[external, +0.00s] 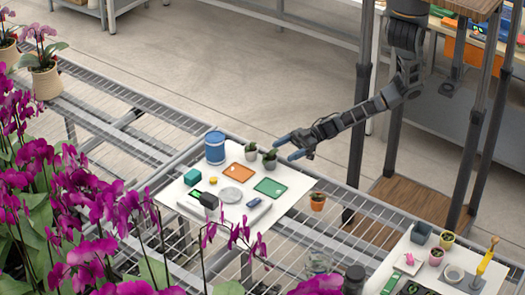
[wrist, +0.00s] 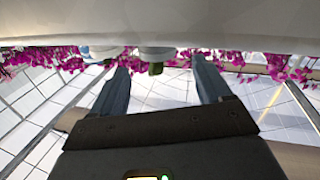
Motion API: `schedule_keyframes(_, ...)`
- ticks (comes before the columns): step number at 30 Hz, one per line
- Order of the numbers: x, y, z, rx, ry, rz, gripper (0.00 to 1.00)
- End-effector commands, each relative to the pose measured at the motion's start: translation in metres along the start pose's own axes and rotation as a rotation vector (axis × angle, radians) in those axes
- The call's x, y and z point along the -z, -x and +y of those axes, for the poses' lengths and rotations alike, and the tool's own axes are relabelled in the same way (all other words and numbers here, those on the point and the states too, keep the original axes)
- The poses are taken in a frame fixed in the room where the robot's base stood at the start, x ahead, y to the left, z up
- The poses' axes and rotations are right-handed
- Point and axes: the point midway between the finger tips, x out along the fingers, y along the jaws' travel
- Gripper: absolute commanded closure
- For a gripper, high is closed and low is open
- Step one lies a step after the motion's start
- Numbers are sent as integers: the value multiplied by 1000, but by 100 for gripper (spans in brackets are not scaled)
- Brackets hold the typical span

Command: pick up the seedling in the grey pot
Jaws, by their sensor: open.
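Two small potted seedlings stand at the back right of the white board. The nearer one has dark green leaves and a grey pot (external: 270,164); the other seedling (external: 251,152) is just left of it, also in a greyish pot. My gripper (external: 290,147) is open and empty, a little to the right of the nearer seedling and apart from it, with its fingers pointing left. In the wrist view my gripper (wrist: 160,88) has its fingers wide apart, and a pale pot with a dark green top (wrist: 155,69) appears upside down between them.
The white board also holds a blue canister (external: 215,148), an orange tray (external: 239,171), a green tray (external: 270,187), a pale dish (external: 231,195) and small items. A terracotta pot (external: 317,201) stands right of it. Purple orchids (external: 90,220) fill the left foreground.

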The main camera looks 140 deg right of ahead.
Motion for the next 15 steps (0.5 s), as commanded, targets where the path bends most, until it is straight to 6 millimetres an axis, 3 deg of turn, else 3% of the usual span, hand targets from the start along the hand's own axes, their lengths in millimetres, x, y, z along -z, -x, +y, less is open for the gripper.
schedule_keyframes(15, 3, -61, 0, 1, -1, 2, 22)
